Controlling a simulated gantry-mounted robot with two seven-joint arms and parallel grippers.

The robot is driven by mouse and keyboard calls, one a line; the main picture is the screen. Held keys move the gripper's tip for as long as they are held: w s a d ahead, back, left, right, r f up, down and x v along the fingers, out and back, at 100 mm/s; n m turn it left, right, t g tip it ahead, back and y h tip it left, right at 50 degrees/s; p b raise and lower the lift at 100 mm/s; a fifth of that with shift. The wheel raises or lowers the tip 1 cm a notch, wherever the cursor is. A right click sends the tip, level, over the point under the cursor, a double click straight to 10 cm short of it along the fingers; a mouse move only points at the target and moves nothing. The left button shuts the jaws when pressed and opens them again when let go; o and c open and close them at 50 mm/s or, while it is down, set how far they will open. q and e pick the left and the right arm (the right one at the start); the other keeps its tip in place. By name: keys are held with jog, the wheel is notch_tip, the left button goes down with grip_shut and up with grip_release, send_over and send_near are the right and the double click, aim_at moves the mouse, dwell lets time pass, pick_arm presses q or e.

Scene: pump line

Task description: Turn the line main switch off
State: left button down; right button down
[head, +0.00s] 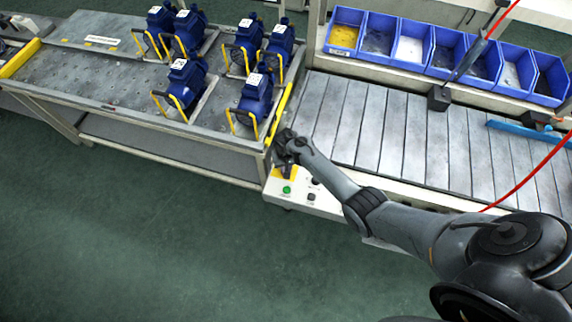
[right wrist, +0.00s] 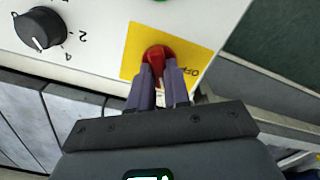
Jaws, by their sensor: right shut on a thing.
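The line main switch (right wrist: 157,53) is a red rotary handle on a yellow plate (right wrist: 133,45) in the right wrist view. Lettering reading "OFF" shows at the plate's right side. My right gripper (right wrist: 158,72) is shut on the red handle, with one finger on each side of it. In the head view my right gripper (head: 285,150) is at the left end of the control panel (head: 325,205), over the yellow plate (head: 285,172), and my arm hides the switch. The handle's exact setting is hard to tell. My left gripper is not in view.
A black numbered knob (right wrist: 40,28) sits beside the switch. A green button (head: 287,190) is on the panel's front. Blue bins (head: 400,42) line the back of the conveyor (head: 380,125).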

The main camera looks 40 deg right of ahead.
jog(key=n+p, duration=0.1)
jog(key=n, duration=0.2)
jog(key=shift+r, duration=0.1)
jog(key=n, duration=0.2)
jog(key=shift+n, duration=0.3)
jog(key=n, duration=0.4)
jog(key=shift+a+n+p, duration=0.15)
jog(key=shift+n+p, duration=0.2)
jog(key=shift+n, duration=0.85)
jog(key=c, duration=1.1)
grip_release()
